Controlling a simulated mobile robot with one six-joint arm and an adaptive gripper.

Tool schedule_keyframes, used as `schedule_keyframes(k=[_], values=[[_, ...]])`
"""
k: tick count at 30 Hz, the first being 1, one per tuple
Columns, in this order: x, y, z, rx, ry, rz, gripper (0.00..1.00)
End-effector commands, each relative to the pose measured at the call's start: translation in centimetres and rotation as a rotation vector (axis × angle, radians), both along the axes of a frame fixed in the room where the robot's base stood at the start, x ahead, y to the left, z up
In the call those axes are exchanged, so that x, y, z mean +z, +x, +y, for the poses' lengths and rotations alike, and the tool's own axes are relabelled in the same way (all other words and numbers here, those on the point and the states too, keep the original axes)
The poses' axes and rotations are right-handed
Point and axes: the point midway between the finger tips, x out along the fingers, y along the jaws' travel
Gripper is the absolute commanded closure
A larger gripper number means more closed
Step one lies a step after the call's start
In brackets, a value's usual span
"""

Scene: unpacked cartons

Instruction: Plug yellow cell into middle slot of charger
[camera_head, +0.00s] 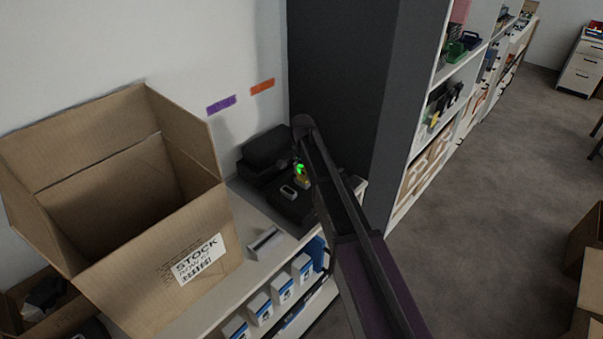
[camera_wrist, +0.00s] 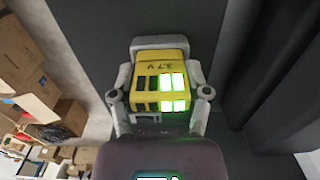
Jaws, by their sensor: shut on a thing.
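The yellow cell (camera_wrist: 161,72), marked 3.7 V, sits between the two grey fingers of my gripper (camera_wrist: 160,95) in the wrist view. Several bars on its face glow green. In the head view the yellow cell (camera_head: 303,182) is a small yellow patch under a green glow, at my gripper (camera_head: 299,171). My gripper is shut on it. The black charger (camera_head: 291,208) lies on the counter below, with a pale oval ring on its top left. My arm hides its right side. I cannot tell whether the cell touches the charger or which slot is beneath it.
A large open carton (camera_head: 205,262) stands left of the charger. A small grey block (camera_head: 265,243) lies on the counter (camera_head: 245,268) between them. A black case (camera_head: 268,149) sits behind the charger. A tall dark cabinet (camera_head: 332,85) rises close behind my gripper.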

Motion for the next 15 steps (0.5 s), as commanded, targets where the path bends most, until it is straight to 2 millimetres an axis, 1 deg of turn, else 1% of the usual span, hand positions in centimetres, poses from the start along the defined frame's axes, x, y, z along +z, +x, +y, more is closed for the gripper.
schedule_keyframes(k=[15], values=[[-0.4, 0.0, 0.04, 0.0, 0.0, 0.0, 0.99]])
